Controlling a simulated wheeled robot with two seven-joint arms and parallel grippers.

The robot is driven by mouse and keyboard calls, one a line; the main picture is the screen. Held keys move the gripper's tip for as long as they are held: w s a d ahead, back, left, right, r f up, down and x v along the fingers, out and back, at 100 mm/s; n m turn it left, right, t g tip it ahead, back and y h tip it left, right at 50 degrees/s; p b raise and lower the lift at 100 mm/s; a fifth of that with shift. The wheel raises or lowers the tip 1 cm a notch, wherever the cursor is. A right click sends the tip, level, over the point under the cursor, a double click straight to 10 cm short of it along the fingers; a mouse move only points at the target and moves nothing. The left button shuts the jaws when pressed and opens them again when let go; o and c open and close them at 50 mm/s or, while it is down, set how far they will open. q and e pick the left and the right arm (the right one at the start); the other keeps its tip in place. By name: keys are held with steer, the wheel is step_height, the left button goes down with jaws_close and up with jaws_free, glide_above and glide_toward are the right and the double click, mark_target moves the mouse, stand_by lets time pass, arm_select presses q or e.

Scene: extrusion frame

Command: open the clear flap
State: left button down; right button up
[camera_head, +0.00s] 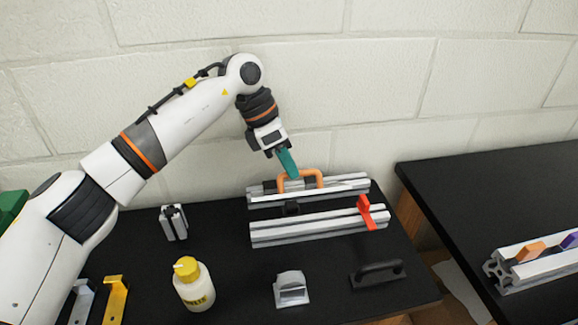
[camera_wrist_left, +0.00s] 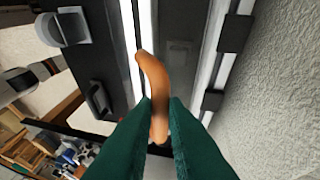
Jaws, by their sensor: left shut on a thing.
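An orange handle (camera_head: 313,175) stands at the rear aluminium extrusion in the head view, and it also shows as a curved bar in the wrist view (camera_wrist_left: 152,72). My left gripper (camera_head: 291,174) reaches down from the wall side with teal fingers. It is shut on one end of the handle, between the fingertips in the wrist view (camera_wrist_left: 160,112). A see-through panel, which looks like the clear flap (camera_wrist_left: 182,62), shows faintly beside the handle between pale rails. Its edges and angle are hard to tell. My right gripper is not in view.
A front extrusion (camera_head: 310,229) carries a red clip (camera_head: 367,212). A yellow-capped bottle (camera_head: 194,287), a grey block (camera_head: 291,288) and a black handle (camera_head: 378,274) stand on the black table (camera_head: 240,298). A pale wall (camera_head: 340,80) is close behind the frame.

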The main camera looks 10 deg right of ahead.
arm_select(q)
steer(key=shift+w+a+f, duration=0.25)
steer(key=shift+f, duration=0.35)
steer(key=c, duration=1.8)
jaws_free()
steer(key=shift+c, duration=0.2)
steer(key=shift+o, duration=1.4)
steer(key=shift+w+f, duration=0.1)
steer(key=shift+w, duration=0.05)
steer(key=shift+o, duration=0.5)
steer(key=shift+w+d+f, duration=0.1)
steer(key=shift+w, duration=0.3)
steer(key=shift+s+d+r, duration=0.1)
steer(key=shift+s+r, duration=0.1)
steer(key=shift+r, duration=0.05)
step_height(320, 180, up, 10)
